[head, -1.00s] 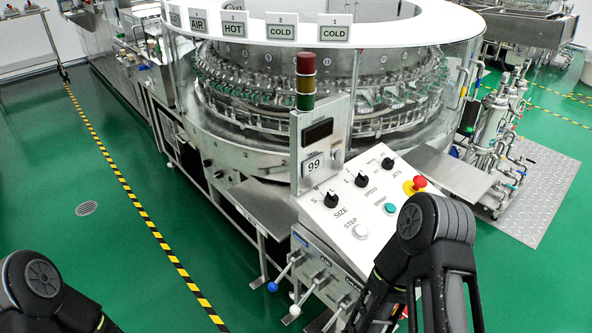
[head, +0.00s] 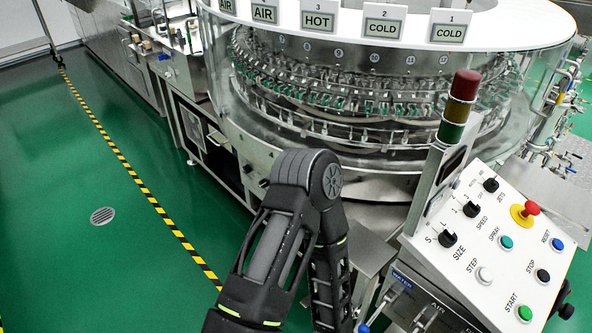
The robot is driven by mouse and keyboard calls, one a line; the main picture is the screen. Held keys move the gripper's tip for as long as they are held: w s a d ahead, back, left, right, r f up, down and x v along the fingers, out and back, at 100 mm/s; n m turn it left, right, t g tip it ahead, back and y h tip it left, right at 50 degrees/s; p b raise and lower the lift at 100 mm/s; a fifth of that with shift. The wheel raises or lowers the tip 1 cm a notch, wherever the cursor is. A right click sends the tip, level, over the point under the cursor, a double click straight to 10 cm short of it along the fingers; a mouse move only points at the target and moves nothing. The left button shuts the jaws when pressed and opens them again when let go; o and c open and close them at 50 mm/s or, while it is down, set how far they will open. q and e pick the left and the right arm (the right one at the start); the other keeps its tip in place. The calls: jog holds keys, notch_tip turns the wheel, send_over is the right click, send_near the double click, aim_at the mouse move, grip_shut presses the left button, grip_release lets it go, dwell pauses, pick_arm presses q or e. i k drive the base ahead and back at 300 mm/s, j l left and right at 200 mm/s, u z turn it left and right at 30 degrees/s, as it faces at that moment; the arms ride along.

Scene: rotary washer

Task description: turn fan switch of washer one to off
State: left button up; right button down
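The round rotary washer (head: 400,165), with a white top and clear wall, fills the upper middle of the head view. Its tilted white control panel (head: 470,262) at the right has three black knobs: the size knob (head: 447,238), the speed knob (head: 472,209) and the jets knob (head: 490,185). Small dark knobs (head: 263,183) sit on the washer's lower body, left of my arm's elbow. I can read no fan label. One black arm of mine rises in the lower middle, in front of the washer. I see neither gripper clearly.
The panel also bears a red emergency button (head: 531,208), a green start button (head: 524,313) and other buttons. A signal tower (head: 459,105) stands behind it. Levers (head: 392,294) stick out below. Open green floor (head: 120,260) with a striped yellow-black line (head: 165,215) lies left.

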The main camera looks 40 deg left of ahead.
aim_at(263, 184)
jog(key=j+z, duration=0.15)
jog(key=j, duration=1)
jog(key=k+j+z, duration=0.1)
jog(key=j, duration=1)
